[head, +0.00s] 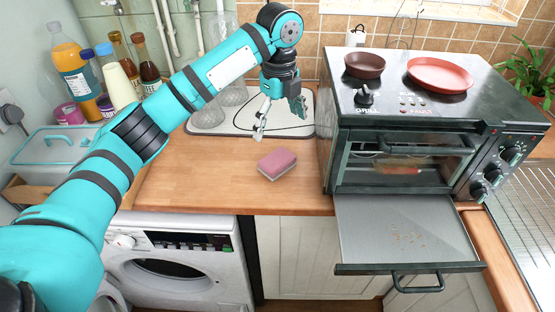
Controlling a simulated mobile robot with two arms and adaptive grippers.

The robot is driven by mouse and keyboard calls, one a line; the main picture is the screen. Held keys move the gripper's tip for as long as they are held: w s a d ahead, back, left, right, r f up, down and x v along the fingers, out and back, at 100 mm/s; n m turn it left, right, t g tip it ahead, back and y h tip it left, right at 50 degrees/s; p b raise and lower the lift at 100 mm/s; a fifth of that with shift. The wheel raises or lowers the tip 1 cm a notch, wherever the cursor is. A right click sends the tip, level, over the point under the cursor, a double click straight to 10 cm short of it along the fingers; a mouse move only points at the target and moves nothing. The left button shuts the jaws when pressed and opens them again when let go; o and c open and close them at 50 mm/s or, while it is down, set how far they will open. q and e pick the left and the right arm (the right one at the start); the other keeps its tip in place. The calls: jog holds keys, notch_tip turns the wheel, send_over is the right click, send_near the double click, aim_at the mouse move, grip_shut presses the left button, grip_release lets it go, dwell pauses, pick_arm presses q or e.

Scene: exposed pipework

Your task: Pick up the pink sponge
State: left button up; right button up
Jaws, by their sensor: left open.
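The pink sponge (277,164) lies flat on the wooden countertop (205,180), between the sink area and the oven. It has a pale underside and nothing covers it. My left gripper (281,122) is in the air above and behind the sponge, pointing down, with its fingers spread apart. It is empty and not touching the sponge. My right gripper does not show in the head view.
A sink tray (210,115) lies behind. Bottles (75,72) and a teal-trimmed box (55,148) stand at the left. The counter left of the sponge is clear.

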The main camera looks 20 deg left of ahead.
pick_arm(q)
send_over(278, 159)
notch_tip(278, 159, down, 6)
jog(key=shift+r+p, duration=0.1)
jog(key=shift+p, duration=0.25)
notch_tip(278, 159, down, 2)
jog(key=shift+d+f, duration=0.1)
jog(key=shift+f, duration=0.4)
notch_tip(278, 159, down, 4)
jog(key=shift+r+p, duration=0.2)
jog(key=shift+p, duration=0.6)
jog(key=shift+f, duration=0.6)
jog(key=c, duration=0.8)
jog(key=shift+c, duration=0.2)
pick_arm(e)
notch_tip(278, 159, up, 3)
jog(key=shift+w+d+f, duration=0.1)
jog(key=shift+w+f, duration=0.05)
pick_arm(q)
jog(key=shift+r, duration=0.15)
